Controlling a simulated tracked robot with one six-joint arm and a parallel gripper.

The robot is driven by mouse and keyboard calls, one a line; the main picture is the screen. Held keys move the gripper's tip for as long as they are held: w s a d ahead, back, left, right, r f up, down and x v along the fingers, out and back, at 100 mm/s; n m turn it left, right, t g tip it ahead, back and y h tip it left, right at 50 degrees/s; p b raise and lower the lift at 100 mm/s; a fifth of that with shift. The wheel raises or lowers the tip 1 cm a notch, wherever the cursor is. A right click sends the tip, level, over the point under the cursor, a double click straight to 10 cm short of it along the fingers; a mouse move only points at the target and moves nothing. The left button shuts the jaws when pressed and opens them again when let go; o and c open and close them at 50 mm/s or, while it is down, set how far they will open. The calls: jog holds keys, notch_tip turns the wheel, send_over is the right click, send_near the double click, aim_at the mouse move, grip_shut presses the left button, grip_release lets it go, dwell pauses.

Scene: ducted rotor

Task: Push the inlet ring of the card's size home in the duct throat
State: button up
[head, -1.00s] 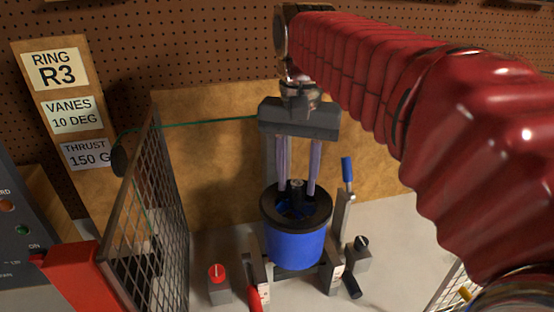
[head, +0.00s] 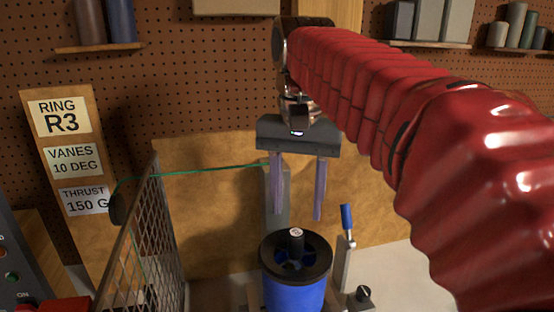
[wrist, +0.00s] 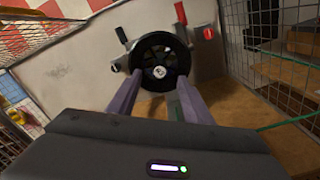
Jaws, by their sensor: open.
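A black ring (head: 318,262) lies on top of the blue duct (head: 294,295), around a dark hub (head: 296,240) with a pale-marked cap. It looks level, but I cannot tell how deep it sits in the throat. The ring also shows face-on in the wrist view (wrist: 140,58), with the marked hub at its centre. The card (head: 60,117) reads RING R3. My gripper (head: 298,214) is open and empty above the ring, its two pale purple fingers apart and clear of it. In the wrist view the fingers (wrist: 160,85) point towards the ring's near side.
A mesh guard (head: 140,225) stands left of the duct, with a green cord (head: 200,171) stretched behind. A blue-handled lever (head: 347,217) and a black knob (head: 363,292) are on the right. A red knob (wrist: 208,33) shows in the wrist view. Shelves hang at the back.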

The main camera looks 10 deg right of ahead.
aim_at(296, 233)
notch_tip(296, 233, up, 8)
dwell(0.5)
dwell(0.5)
